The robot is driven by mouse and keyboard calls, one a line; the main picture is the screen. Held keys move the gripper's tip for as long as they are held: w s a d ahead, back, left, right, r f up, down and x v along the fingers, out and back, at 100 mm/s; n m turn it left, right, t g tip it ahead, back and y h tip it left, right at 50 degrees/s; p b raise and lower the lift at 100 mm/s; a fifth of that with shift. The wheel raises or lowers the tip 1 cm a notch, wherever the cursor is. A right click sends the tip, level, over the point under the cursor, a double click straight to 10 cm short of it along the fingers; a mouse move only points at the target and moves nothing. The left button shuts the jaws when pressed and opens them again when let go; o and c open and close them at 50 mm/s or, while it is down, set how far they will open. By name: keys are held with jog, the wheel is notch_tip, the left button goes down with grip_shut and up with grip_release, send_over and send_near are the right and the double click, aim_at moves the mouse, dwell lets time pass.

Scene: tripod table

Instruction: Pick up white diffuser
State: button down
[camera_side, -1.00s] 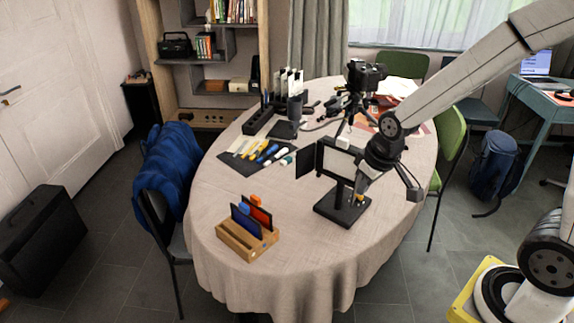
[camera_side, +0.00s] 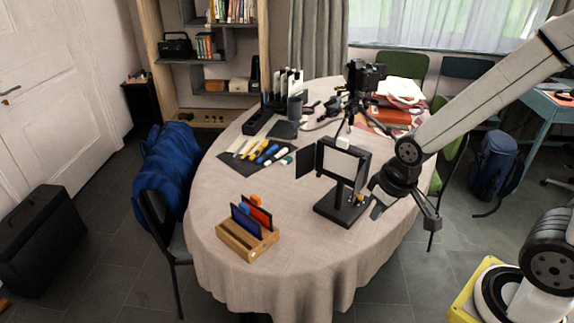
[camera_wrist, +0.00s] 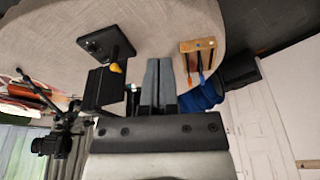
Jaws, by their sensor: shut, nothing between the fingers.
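A white diffuser panel (camera_side: 341,163) shows within a black frame on the light stand, upright on the table. A black flap stands out at its left side. The stand's black base (camera_side: 330,212) rests on the table; the base also shows in the wrist view (camera_wrist: 106,45), with a yellow-orange knob. My gripper (camera_side: 377,211) is right of the stand in the side view, apart from the panel. In the wrist view my gripper (camera_wrist: 158,62) has its two grey fingers together and empty. The panel's white face is not visible there.
A wooden rack (camera_side: 247,243) holds blue and orange-red panels at the front left. A black rack (camera_side: 259,120), a tool mat (camera_side: 245,163) with several tools, and a camera on a tripod (camera_side: 362,80) stand further back. The cloth is bare around the wooden rack.

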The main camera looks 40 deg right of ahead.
aim_at(362, 155)
jog(key=c, duration=0.5)
grip_release()
jog(key=w+d+t, duration=0.3)
jog(key=w+d, duration=0.2)
jog(key=w+d+r+n+t, duration=0.1)
jog(key=w+d+t, duration=0.2)
jog(key=w+d, duration=0.2)
jog(key=w+d+t+y, duration=0.1)
jog(key=w+d+t, duration=0.2)
jog(key=w+d, duration=0.2)
jog(key=shift+w+d+r+n, duration=0.1)
jog(key=shift+w+n, duration=0.05)
jog(key=shift+w, duration=0.3)
jog(key=shift+w+r+n, duration=0.1)
jog(key=shift+w+n, duration=0.05)
jog(key=shift+w, duration=0.25)
jog(key=shift+w+d+r+n+t+y, duration=0.15)
jog(key=shift+d+n+t+y, duration=0.35)
jog(key=shift+d+t+y, duration=0.4)
jog(key=shift+a, duration=0.15)
